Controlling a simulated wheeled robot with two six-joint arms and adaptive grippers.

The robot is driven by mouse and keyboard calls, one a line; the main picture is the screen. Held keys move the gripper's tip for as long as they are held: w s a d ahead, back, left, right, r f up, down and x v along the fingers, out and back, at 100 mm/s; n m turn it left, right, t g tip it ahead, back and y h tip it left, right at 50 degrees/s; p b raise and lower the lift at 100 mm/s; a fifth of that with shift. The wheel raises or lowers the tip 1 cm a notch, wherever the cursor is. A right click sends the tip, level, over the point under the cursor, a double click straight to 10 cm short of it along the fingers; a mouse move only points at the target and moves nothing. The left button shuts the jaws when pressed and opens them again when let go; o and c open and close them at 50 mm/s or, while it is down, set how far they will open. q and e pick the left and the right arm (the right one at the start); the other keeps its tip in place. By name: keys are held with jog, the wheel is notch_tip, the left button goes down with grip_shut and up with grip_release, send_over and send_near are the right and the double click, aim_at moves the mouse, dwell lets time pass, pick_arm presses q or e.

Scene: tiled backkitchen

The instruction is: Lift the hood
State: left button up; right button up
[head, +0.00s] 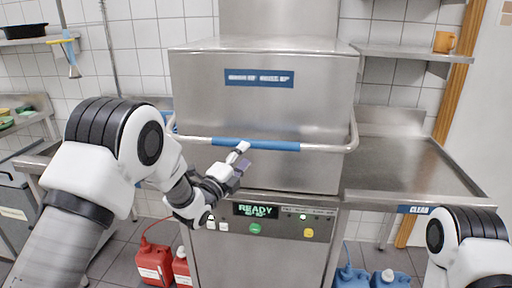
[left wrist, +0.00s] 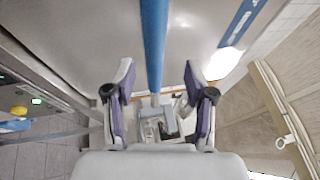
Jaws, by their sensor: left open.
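The steel hood (head: 262,110) of the dishwasher is down on its base. A bar handle (head: 325,148) with a blue grip (head: 272,145) runs across its front. My left gripper (head: 238,155) is at the left part of the blue grip, and one fingertip overlaps the grip in the head view. In the left wrist view my left gripper (left wrist: 158,78) is open, with a purple-lined finger on each side. The blue grip (left wrist: 154,40) lines up with the gap between them; I cannot tell whether it touches either finger. My right gripper is out of view.
The control panel (head: 265,212) below the hood reads READY. A steel side table (head: 415,168) stands at the right. Red canisters (head: 155,262) and blue canisters (head: 352,277) stand on the floor.

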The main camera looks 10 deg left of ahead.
aim_at(254, 147)
pick_arm(q)
jog(key=x, duration=0.2)
jog(key=p+x, duration=0.1)
jog(key=x, duration=0.2)
jog(key=p+x, duration=0.1)
jog(key=x, duration=0.1)
jog(key=shift+w+f, duration=0.25)
jog(key=shift+f, duration=0.05)
grip_shut()
